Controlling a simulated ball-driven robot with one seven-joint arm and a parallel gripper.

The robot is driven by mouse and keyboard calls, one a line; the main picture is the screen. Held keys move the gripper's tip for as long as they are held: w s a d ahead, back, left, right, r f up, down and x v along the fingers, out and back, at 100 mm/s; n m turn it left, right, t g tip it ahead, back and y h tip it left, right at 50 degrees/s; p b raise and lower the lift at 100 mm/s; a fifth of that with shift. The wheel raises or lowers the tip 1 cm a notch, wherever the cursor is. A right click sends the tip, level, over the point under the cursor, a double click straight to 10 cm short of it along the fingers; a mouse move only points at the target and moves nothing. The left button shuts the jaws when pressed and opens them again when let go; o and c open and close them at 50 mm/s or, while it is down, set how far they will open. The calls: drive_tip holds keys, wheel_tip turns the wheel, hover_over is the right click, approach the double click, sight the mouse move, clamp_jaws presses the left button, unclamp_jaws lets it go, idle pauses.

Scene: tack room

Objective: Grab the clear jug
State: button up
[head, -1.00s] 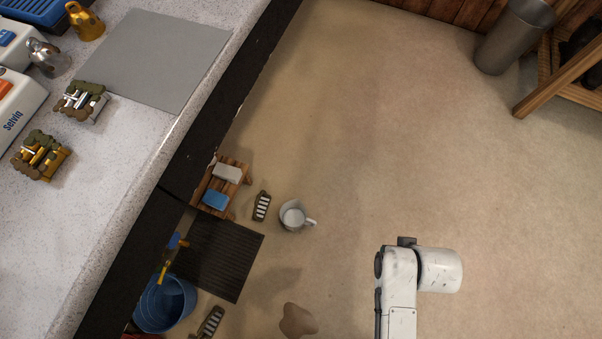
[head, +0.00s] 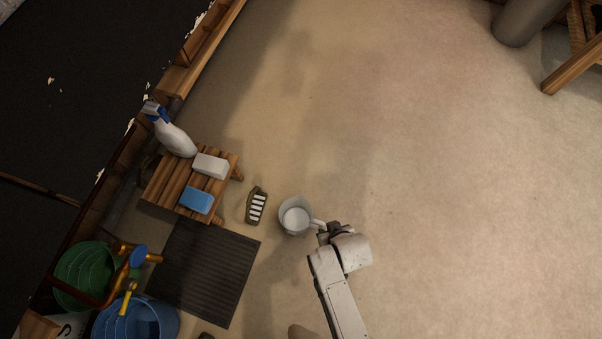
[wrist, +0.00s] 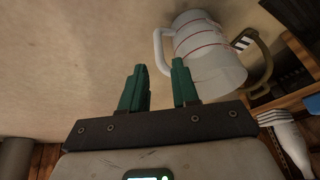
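The clear jug (head: 295,216) stands on the floor in the head view, its handle pointing right toward my arm. In the wrist view the jug (wrist: 210,55) shows red measuring marks, and its handle (wrist: 162,48) lies just beyond my fingertips. My gripper (wrist: 158,82) is open, with two green fingers apart and nothing between them. The handle looks close to the fingers, but I cannot tell whether they touch. In the head view my arm's end hides the gripper fingers.
A dark mat (head: 205,270) and blue bucket (head: 150,322) are lower left.

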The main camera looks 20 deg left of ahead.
sight(322, 226)
drive_tip(key=b+x, duration=0.6)
drive_tip(key=x, duration=0.3)
drive_tip(key=shift+w+f, duration=0.15)
drive_tip(key=shift+f, duration=0.25)
